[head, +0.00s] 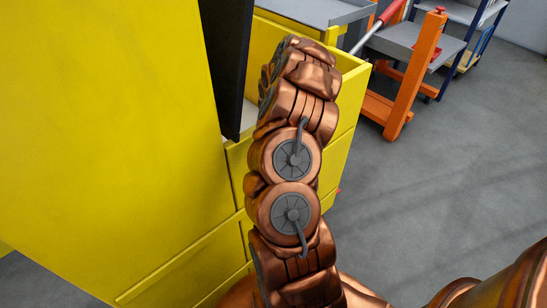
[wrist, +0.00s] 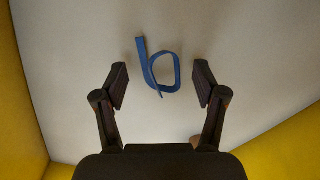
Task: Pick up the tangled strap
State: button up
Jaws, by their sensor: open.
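The tangled strap (wrist: 148,72) is a blue looped band lying on a pale surface between yellow walls in the wrist view. My gripper (wrist: 161,78) is open, its two dark fingers apart on the left and right of the strap. The strap shows between and slightly beyond the fingertips, and nothing is held. I cannot tell how far above the strap the fingertips are. In the head view my copper-coloured arm reaches into a yellow bin, and the strap and gripper are hidden there.
The yellow bin (head: 345,120) has walls close around my arm, with a dark upright panel (head: 226,60) beside it. A yellow wall also shows in the wrist view (wrist: 18,120). An orange and grey cart (head: 425,60) stands at the upper right. Grey floor (head: 440,180) is clear on the right.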

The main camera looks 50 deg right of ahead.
jog(key=shift+f, duration=0.25)
jog(key=c, duration=0.9)
jog(key=shift+r, duration=0.1)
